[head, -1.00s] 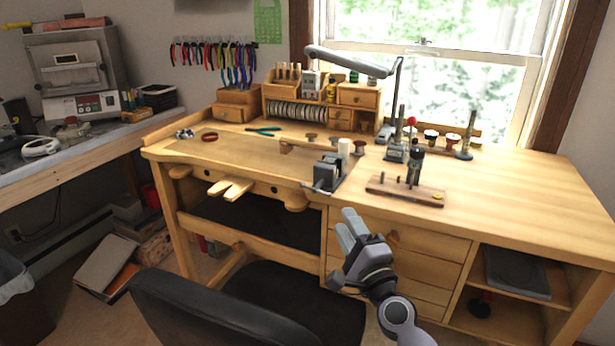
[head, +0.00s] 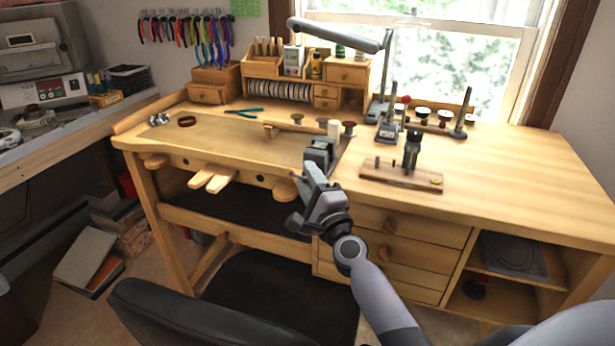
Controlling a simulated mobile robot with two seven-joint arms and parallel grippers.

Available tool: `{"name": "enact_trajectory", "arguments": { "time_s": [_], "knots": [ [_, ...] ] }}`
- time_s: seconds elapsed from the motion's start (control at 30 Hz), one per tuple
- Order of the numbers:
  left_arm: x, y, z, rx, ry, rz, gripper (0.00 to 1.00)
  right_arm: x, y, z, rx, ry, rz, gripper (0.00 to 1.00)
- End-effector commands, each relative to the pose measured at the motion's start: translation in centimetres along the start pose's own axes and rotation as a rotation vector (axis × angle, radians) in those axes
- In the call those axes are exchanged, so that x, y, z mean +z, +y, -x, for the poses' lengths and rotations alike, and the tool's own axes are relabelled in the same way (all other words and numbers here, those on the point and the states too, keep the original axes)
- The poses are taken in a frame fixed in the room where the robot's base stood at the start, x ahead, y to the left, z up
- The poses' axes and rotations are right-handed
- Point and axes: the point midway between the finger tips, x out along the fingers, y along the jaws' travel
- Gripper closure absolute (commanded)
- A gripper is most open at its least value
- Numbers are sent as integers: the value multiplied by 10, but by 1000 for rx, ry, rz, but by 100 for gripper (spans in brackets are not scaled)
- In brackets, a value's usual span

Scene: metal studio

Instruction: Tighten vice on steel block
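The small grey vice (head: 320,152) stands at the front edge of the wooden workbench (head: 470,165). I cannot make out a separate steel block in its jaws. My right gripper (head: 308,180) is in front of the vice, toward me, and covers its lower front part and its handle. The gripper overlaps the vice in the picture, and I cannot tell whether they touch. How far its fingers are apart is hard to tell at this angle. My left gripper is not in view.
A wooden board with an upright dark tool (head: 411,150) stands right of the vice. A white cylinder (head: 334,128) and a spool (head: 349,129) stand just behind it. A dark chair (head: 200,312) is in front of the bench. The bench top at right is clear.

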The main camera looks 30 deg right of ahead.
Motion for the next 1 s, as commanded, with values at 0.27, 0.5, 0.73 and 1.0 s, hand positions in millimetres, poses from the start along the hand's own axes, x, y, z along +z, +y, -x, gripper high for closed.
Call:
{"name": "enact_trajectory", "arguments": {
  "time_s": [0.27,0.5,0.73,1.0],
  "knots": [
    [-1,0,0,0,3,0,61,0,0,-9,1,0,1,61],
    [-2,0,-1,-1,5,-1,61,0,0,-8,0,0,1,87],
    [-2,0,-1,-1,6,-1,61,-1,0,-8,-1,1,1,100],
    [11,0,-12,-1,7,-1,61,-2,4,-7,-30,1,-27,100]
  ]
}}
